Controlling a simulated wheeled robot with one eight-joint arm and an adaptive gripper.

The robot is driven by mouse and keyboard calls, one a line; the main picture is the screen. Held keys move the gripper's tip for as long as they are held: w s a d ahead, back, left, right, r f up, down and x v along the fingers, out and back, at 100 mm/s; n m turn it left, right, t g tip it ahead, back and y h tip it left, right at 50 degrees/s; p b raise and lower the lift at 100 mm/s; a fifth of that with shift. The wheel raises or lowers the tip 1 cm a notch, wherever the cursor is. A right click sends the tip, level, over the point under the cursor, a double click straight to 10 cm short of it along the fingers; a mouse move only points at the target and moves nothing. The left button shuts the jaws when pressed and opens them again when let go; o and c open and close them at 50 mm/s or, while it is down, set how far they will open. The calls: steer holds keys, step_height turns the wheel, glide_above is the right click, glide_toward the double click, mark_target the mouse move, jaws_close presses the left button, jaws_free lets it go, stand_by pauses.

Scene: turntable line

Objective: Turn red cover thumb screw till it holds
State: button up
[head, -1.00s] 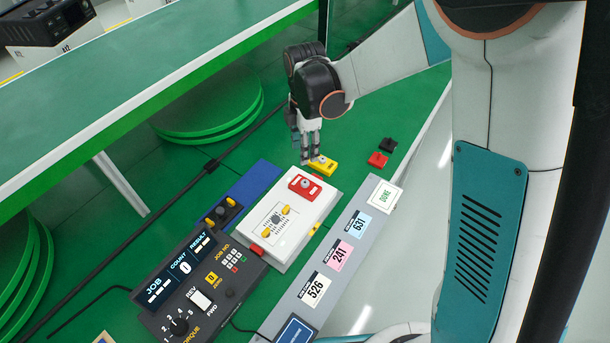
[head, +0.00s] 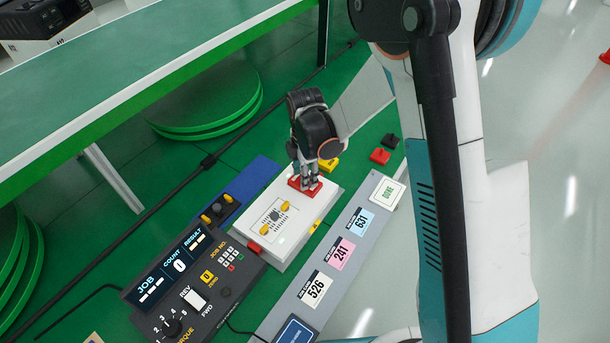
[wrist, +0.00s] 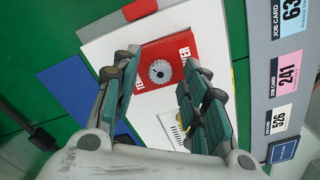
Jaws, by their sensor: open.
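The red cover (wrist: 182,52) lies on the white box (head: 291,242), at its far end. Its grey, knurled thumb screw (wrist: 160,71) shows in the wrist view between my fingers. In the head view the red cover (head: 293,185) is partly hidden by my gripper (head: 311,184). My gripper is open, pointing down over the cover, with one finger on each side of the screw in the wrist view (wrist: 152,98). I cannot tell whether the fingers touch the screw.
A controller (head: 217,290) with a display stands at the front left. A yellow part (head: 329,164), a red block (head: 380,156) and a black block (head: 391,141) lie beyond the box. Job cards line the grey strip (head: 287,306) at right.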

jaws_close()
